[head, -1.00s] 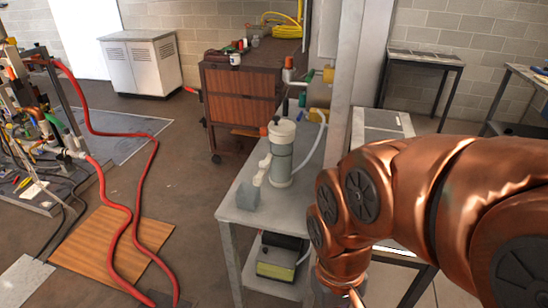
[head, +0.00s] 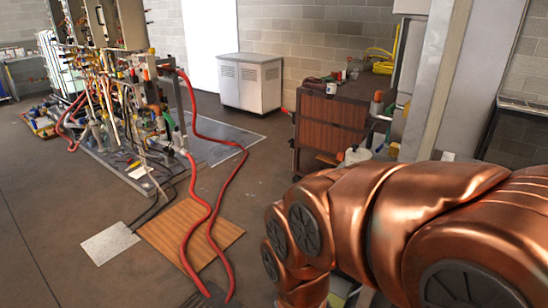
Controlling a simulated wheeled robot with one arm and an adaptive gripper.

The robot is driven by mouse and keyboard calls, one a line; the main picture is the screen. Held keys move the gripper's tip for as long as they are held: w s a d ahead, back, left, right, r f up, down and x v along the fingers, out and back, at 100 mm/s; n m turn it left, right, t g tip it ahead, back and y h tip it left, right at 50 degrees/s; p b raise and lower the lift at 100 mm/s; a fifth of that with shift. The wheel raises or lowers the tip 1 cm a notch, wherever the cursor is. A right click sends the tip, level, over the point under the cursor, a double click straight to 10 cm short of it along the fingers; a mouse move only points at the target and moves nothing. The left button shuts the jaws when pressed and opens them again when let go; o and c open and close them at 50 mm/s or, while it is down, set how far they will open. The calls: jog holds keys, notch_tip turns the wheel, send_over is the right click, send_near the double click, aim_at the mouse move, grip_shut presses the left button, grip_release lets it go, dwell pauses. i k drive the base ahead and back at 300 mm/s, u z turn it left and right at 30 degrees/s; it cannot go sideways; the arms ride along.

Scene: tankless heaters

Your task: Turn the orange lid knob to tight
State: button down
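The white top of a canister (head: 357,155) shows just above my copper arm, in front of the wooden cart. My arm hides the rest of the canister and most of the table it stands on. I cannot make out an orange lid knob on it for sure. An orange-capped item (head: 377,97) stands on the cart's right end; I cannot tell whether it has to do with the task. My arm fills the lower right and its end runs off the bottom edge, so my gripper is not in view.
A wooden cart (head: 331,124) and a grey cabinet (head: 250,82) stand at the back. A cluttered equipment rack (head: 135,110) is at the left. Red hoses (head: 207,195) cross the floor over a wooden board (head: 188,232). A pillar (head: 436,80) rises at the right. The lower-left floor is clear.

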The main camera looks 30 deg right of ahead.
aim_at(341, 156)
jog(key=u, duration=1.25)
jog(key=i, duration=1.4)
jog(key=z, duration=3.4)
jog(key=k, duration=0.65)
jog(key=u, duration=0.55)
jog(key=i, duration=0.8)
jog(key=u, duration=0.6)
jog(key=i, duration=0.7)
